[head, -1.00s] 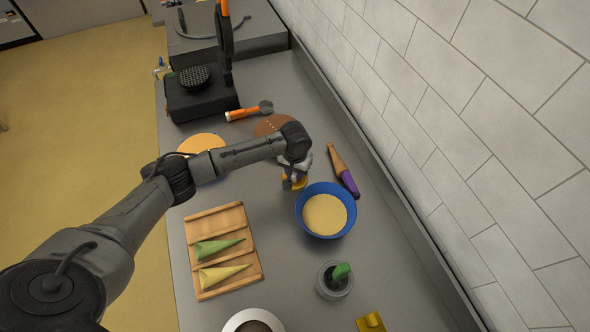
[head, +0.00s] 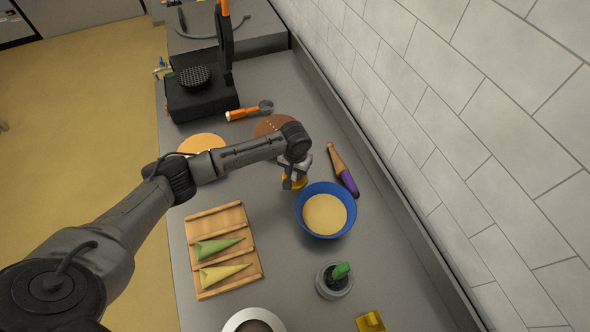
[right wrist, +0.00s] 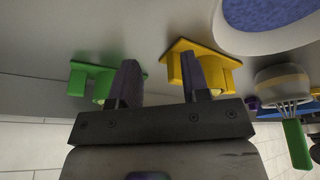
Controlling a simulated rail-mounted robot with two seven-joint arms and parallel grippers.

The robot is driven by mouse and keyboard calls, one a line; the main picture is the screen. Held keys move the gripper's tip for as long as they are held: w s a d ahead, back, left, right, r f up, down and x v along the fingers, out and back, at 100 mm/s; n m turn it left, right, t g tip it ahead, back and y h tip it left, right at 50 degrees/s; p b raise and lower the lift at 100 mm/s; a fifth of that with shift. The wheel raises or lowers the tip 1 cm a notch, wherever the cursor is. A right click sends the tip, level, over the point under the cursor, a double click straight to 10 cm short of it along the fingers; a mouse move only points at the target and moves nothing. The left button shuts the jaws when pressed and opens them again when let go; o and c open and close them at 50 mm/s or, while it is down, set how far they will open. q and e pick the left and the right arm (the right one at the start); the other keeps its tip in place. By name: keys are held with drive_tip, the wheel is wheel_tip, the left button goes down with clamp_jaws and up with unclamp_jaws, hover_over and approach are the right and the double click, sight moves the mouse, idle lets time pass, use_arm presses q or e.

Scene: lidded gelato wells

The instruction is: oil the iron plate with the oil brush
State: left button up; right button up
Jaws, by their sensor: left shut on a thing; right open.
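The iron (head: 200,92) stands open at the far end of the counter, its dark gridded plate (head: 195,77) facing up and its lid raised. My left gripper (head: 294,181) is shut on a small yellow-orange thing beside the blue bowl; the gripper hides most of it, so I cannot tell whether it is the oil brush. A green-handled tool (head: 341,270) stands in a grey pot nearer the front; its green handle (right wrist: 295,142) also shows in the right wrist view. My right gripper (right wrist: 160,80) is open and empty.
A blue bowl (head: 312,227) holds pale batter. A cone roller (head: 342,170) with a purple handle lies by the wall. A wooden rack (head: 198,226) holds two cones. Yellow (right wrist: 215,62) and green (right wrist: 85,80) holders are near my right gripper. An orange-handled tool (head: 243,113) lies by the iron.

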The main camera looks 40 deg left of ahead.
drive_tip(key=shift+d+r, duration=0.1)
drive_tip(key=shift+r, duration=0.15)
idle(0.7)
use_arm(q)
drive_tip(key=shift+f+p, duration=0.15)
drive_tip(key=shift+p, duration=0.25)
use_arm(e)
drive_tip(key=shift+a+r, duration=0.15)
drive_tip(key=shift+a, duration=0.05)
idle(0.4)
use_arm(q)
wheel_tip(320, 180, up, 3)
drive_tip(key=p, duration=0.3)
drive_tip(key=shift+p, duration=0.3)
wheel_tip(320, 180, up, 4)
drive_tip(key=p, duration=0.5)
use_arm(e)
wheel_tip(320, 180, up, 9)
drive_tip(key=shift+d, duration=0.15)
